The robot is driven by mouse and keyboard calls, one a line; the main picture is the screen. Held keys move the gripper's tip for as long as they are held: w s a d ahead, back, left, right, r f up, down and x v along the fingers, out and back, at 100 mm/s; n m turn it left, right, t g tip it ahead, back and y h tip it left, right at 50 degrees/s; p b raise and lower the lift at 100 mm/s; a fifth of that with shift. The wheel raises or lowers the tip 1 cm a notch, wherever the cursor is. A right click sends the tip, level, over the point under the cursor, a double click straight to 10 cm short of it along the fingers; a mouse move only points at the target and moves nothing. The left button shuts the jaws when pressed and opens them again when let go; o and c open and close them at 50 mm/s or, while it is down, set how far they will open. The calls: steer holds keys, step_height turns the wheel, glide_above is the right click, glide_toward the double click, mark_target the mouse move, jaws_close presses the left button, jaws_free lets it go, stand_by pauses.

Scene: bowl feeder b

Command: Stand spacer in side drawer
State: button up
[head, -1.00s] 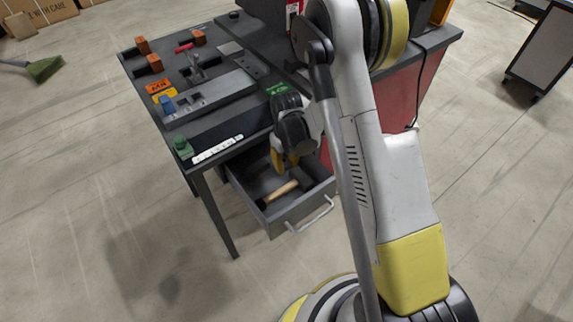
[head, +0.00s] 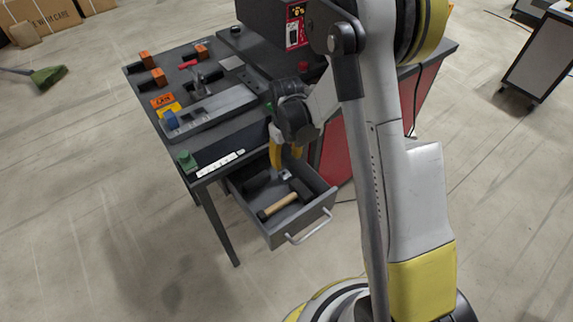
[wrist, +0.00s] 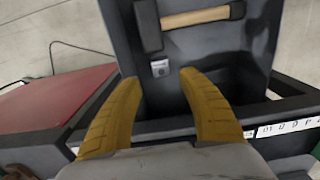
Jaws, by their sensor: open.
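The spacer appears to be a small light-grey block (wrist: 160,68) with a dark mark on its face. It sits on the floor of the open side drawer (wrist: 205,60), close to the hammer head; it also shows in the head view (head: 286,175). Whether it is upright is hard to tell at this size. My gripper (head: 287,160) is above the drawer, its yellow fingers pointing down. In the wrist view my gripper (wrist: 159,82) is open, with the block seen between and beyond the fingertips and nothing held. The drawer also shows in the head view (head: 311,212), pulled out.
A hammer (head: 283,200) with a wooden handle lies in the drawer beside the block. The bench top (head: 235,135) above carries orange blocks (head: 158,77), a grey rail fixture and a green piece (head: 187,161). A red cabinet side (head: 333,155) stands right of the drawer.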

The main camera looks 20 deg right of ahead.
steer(key=s+r+m+t, duration=0.15)
steer(key=s+r, duration=0.25)
steer(key=r, duration=0.6)
steer(key=s+r+t, duration=0.2)
steer(key=s+r, duration=0.1)
steer(key=r, duration=0.6)
steer(key=s+r+m+t, duration=0.1)
steer(key=s+r+t, duration=0.1)
steer(key=s, duration=0.4)
steer(key=s+r+m+t, duration=0.1)
steer(key=s+r, duration=0.3)
steer(key=s, duration=0.2)
steer(key=shift+r+t, duration=0.25)
steer(key=shift+t, duration=0.1)
steer(key=shift+a, duration=0.1)
